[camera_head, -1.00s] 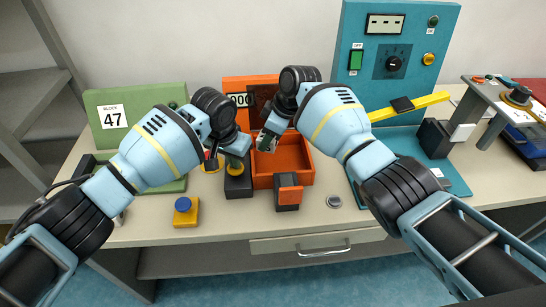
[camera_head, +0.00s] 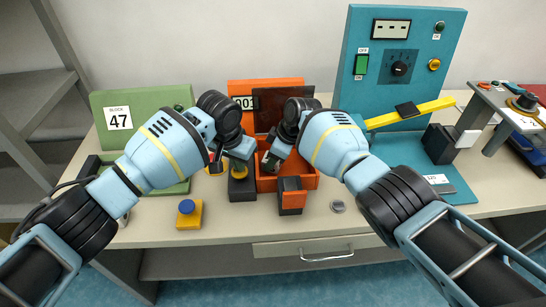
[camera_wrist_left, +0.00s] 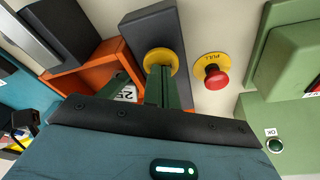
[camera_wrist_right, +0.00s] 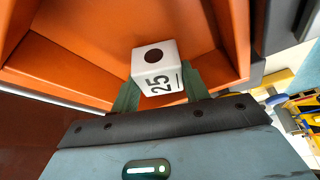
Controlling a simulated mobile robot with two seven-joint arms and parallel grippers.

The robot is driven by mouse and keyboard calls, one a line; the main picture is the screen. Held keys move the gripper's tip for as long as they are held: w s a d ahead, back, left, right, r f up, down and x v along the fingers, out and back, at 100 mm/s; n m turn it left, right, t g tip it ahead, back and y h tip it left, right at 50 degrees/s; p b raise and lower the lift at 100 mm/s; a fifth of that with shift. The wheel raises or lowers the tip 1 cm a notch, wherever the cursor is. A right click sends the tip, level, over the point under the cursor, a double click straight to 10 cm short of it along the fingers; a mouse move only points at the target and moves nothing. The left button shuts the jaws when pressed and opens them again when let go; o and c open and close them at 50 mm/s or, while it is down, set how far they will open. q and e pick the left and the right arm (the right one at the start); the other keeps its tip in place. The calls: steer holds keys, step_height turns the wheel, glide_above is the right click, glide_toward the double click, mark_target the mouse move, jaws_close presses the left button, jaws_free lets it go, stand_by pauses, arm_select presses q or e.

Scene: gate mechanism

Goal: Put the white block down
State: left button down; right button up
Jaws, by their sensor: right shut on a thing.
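The white block (camera_wrist_right: 155,68), marked 25 with a dark round dot on one face, is between the fingers of my right gripper (camera_wrist_right: 160,90). The right gripper (camera_head: 270,163) is over the orange open box (camera_head: 309,183), and the block is within its walls in the right wrist view; whether it touches the floor I cannot tell. The block shows partly in the left wrist view (camera_wrist_left: 129,93). My left gripper (camera_wrist_left: 162,72) has its fingers close together at the yellow ring (camera_wrist_left: 151,56) on a black housing (camera_wrist_left: 160,28). What lies under its fingertips is hidden.
A dark panel (camera_head: 285,105) stands upright behind the orange box. A red PULL button (camera_wrist_left: 214,77) is beside the black housing. A blue button on a yellow base (camera_head: 188,213) is in front. A green panel marked 47 (camera_head: 150,98) and a teal panel (camera_head: 356,98) flank the box.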

arm_select(q)
steer(key=shift+f, duration=0.1)
arm_select(e)
steer(key=shift+f, duration=0.3)
steer(key=o, duration=1.2)
steer(key=shift+c, duration=0.2)
steer(key=shift+d+r, duration=0.15)
steer(key=shift+r, duration=0.55)
steer(key=v, duration=1.1)
steer(key=shift+r, duration=0.1)
steer(key=v, duration=1.2)
steer(key=shift+r, duration=0.1)
